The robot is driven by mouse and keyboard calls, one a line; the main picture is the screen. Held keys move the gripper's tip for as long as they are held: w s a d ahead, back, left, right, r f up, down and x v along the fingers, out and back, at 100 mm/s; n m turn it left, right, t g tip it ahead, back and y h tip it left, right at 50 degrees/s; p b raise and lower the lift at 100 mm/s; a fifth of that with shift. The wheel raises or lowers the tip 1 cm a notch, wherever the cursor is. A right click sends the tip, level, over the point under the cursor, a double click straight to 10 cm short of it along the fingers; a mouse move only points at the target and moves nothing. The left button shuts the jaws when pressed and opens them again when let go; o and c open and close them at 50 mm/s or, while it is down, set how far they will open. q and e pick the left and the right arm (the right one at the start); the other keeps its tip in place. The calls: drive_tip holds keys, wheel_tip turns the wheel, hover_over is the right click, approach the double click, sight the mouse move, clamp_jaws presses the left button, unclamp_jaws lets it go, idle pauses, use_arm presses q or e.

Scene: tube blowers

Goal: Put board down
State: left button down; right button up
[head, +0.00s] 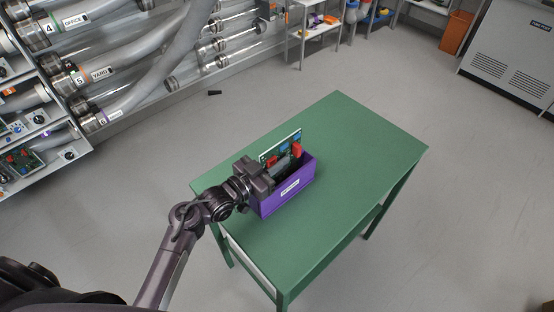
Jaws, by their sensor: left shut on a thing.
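A green circuit board (292,143) with red and blue parts stands upright in a purple box (285,200) with a white label. The box sits on the green table (350,150). My left gripper (268,172) is at the left side of the box, shut on the board's near edge. The board's lower part is hidden by the box wall, so I cannot tell whether it touches the bottom. My right gripper is not in view.
The table top around the box is clear. Clear tubes and grey hoses (170,55) line the wall at upper left, with shelves of electronics (40,135) below. A small black object (215,92) lies on the floor. A grey cabinet (510,55) stands at upper right.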

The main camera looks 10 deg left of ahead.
use_arm(q)
drive_tip(key=shift+f, duration=0.1)
drive_tip(key=c, duration=1.5)
unclamp_jaws()
drive_tip(key=shift+o, duration=0.2)
drive_tip(key=shift+r, duration=0.3)
drive_tip(key=b+v, duration=0.2)
drive_tip(key=v, duration=1)
drive_tip(key=shift+f, duration=0.2)
drive_tip(key=shift+s, duration=0.1)
